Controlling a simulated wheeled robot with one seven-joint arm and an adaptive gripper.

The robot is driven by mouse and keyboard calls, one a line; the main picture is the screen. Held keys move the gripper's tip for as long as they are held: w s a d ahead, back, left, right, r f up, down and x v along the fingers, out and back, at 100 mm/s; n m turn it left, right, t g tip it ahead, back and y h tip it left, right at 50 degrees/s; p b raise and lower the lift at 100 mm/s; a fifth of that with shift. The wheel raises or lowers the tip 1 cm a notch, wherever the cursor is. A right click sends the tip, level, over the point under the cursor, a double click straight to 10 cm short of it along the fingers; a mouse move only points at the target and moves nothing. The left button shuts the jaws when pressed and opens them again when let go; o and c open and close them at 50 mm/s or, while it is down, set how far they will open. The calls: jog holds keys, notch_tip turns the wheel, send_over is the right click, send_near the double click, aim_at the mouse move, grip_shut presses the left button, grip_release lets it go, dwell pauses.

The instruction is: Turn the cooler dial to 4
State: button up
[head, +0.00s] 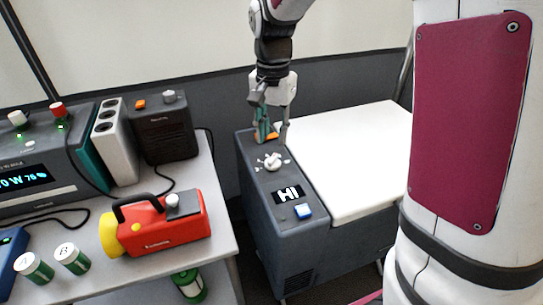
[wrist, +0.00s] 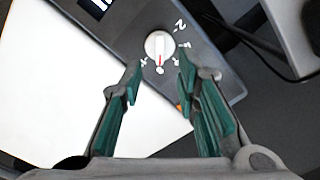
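The cooler (head: 262,228) is a dark grey box with a white lid, right of the bench. Its white dial (head: 272,161) sits on the grey top strip, behind a display (head: 288,194) reading "HI" and a blue button (head: 303,211). In the wrist view the dial (wrist: 160,45) has a red pointer line towards the bottom of the picture, near a mark like a 0; other marks around it are hard to read. My gripper (head: 272,140) is open and empty, just behind the dial in the head view. Its green-padded fingertips (wrist: 160,67) are apart, below the dial in the wrist view.
The bench (head: 225,248) at left holds a red and yellow torch-like device (head: 160,228), cans marked A and B, and electrical units with cables. A green bottle (head: 188,284) is below it. An orange patch (head: 272,136) is near my gripper. The white lid (head: 355,150) is clear.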

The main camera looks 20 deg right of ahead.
aim_at(273, 158)
notch_tip(273, 158, down, 6)
jog(key=shift+f+b, duration=0.25)
jog(key=shift+b, duration=0.7)
grip_shut()
